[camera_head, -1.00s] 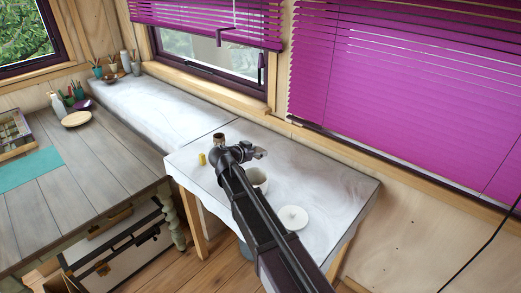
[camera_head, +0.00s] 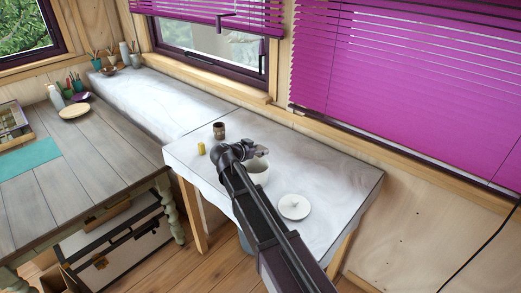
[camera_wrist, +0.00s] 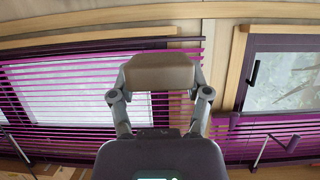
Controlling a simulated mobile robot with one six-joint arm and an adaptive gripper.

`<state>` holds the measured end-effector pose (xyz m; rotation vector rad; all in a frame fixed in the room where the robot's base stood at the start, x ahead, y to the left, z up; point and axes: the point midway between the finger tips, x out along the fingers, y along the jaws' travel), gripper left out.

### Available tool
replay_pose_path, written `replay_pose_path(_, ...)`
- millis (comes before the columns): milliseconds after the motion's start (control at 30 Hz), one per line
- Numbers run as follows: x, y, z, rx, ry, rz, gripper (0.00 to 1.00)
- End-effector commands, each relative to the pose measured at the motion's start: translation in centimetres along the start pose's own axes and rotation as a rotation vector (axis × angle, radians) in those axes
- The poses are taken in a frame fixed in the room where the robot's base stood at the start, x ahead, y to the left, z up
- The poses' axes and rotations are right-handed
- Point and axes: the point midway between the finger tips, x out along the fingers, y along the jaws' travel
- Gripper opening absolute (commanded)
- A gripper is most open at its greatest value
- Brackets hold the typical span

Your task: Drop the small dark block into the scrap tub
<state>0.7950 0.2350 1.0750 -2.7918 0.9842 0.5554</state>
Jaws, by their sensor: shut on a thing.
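My gripper (camera_wrist: 161,94) is shut on a small dark grey-brown block (camera_wrist: 160,73), its fingers against the block's two sides in the wrist view. In the head view my gripper (camera_head: 256,149) is over the white-covered table, close to a pale round tub (camera_head: 259,175). My arm hides part of the tub, and I cannot tell whether the gripper is directly above it. The block cannot be made out clearly in the head view.
A white round lid (camera_head: 294,207) lies right of the tub. A dark cup (camera_head: 218,130) and a small yellow thing (camera_head: 201,149) stand left of my gripper. Purple blinds (camera_head: 400,90) hang behind the white-covered table (camera_head: 340,185).

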Motion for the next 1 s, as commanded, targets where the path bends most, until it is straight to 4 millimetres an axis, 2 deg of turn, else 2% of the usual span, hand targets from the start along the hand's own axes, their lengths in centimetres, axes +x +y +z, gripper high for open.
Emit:
replay_pose_path(167,0.38,0.03,0.82,0.000,0.000,0.000,0.09)
replay_pose_path(567,0.46,0.06,0.86,0.000,0.000,0.001,0.09)
replay_pose_path(600,0.46,0.07,0.86,0.000,0.000,0.001,0.69)
replay_pose_path(667,0.47,0.07,0.86,0.000,0.000,0.001,0.86)
replay_pose_path(700,0.47,0.07,0.86,0.000,0.000,0.001,0.98)
replay_pose_path(1000,0.51,0.10,0.85,0.001,0.000,0.002,1.00)
